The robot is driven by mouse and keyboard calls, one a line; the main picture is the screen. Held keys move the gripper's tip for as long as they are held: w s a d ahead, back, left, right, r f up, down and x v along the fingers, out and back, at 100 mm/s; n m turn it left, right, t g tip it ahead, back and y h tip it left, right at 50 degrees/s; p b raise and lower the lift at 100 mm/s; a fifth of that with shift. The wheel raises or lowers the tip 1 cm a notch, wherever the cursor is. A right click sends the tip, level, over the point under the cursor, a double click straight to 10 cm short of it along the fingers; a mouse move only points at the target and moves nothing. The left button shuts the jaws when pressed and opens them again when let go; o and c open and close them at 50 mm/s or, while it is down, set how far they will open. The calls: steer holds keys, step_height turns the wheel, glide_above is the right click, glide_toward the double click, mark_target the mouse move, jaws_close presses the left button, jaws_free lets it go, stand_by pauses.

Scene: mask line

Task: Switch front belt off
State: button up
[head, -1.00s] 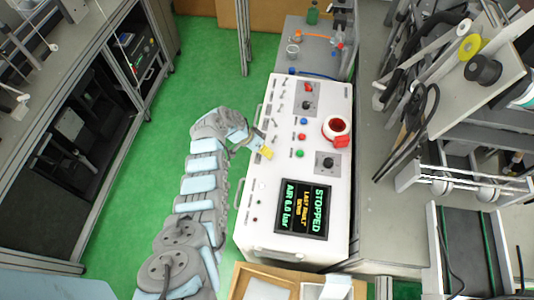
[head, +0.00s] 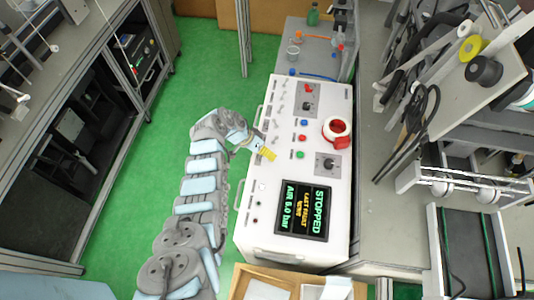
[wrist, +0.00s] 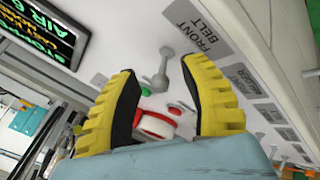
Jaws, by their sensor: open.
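The front belt switch (wrist: 162,68) is a small grey metal toggle lever on the white control panel (head: 262,212). Its "FRONT BELT" label (wrist: 195,27) is beside it in the wrist view. My gripper (wrist: 165,88) is open, with its two yellow ribbed fingers on either side of the lever in that view; I see no clear contact. Which position the lever is in, I cannot tell. In the head view my gripper (head: 268,154) is over the panel's left side and hides this switch. The panel screen (head: 303,211) reads "STOPPED".
A row of other toggles (head: 280,94) runs up the panel's left side. Red, blue and green buttons (head: 300,155) sit to the right of my gripper. Open green floor (head: 215,85) lies left of the panel.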

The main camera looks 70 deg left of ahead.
steer(key=v, duration=1.2)
stand_by(0.6)
